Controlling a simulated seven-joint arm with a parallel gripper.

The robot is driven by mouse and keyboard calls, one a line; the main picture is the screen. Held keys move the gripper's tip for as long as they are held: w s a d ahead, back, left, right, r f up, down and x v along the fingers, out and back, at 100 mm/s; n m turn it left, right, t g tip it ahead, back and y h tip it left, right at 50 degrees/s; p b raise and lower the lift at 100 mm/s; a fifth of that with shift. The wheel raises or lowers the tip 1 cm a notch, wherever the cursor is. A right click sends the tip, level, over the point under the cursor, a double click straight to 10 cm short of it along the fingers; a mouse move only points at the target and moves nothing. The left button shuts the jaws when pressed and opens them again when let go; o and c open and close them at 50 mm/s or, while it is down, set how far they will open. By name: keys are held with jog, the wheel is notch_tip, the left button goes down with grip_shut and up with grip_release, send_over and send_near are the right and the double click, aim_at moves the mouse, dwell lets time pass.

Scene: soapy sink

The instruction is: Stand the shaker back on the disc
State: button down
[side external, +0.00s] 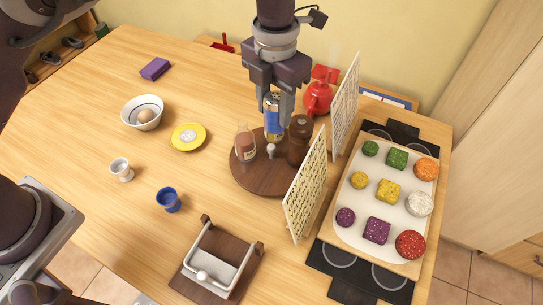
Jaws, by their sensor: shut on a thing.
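A blue shaker (272,124) with a pale top is held between the fingers of my gripper (278,112). My gripper points down and is shut on the shaker, which looks about upright. The shaker shows over the round dark wooden disc (250,182), just above a small pale knob (271,151) near the disc's middle. I cannot tell whether its base touches the disc. A reddish-brown bottle (245,148) stands on the disc to the left, and a dark brown mill (299,141) stands on it to the right, close to the gripper.
Two upright perforated panels (307,190) (345,103) stand right of the disc, before a tray (350,205) of coloured pieces. A red kettle (318,96) stands behind. A yellow plate (188,137), bowl (142,112) and blue cup (169,199) are left. Bare table lies between.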

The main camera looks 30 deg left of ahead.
aim_at(274, 123)
notch_tip(274, 123, down, 17)
jog(key=shift+r, duration=0.15)
jog(key=c, duration=0.9)
grip_release()
jog(key=shift+o, duration=0.2)
notch_tip(274, 123, up, 12)
jog(key=shift+r, duration=0.1)
jog(key=shift+a, duration=0.1)
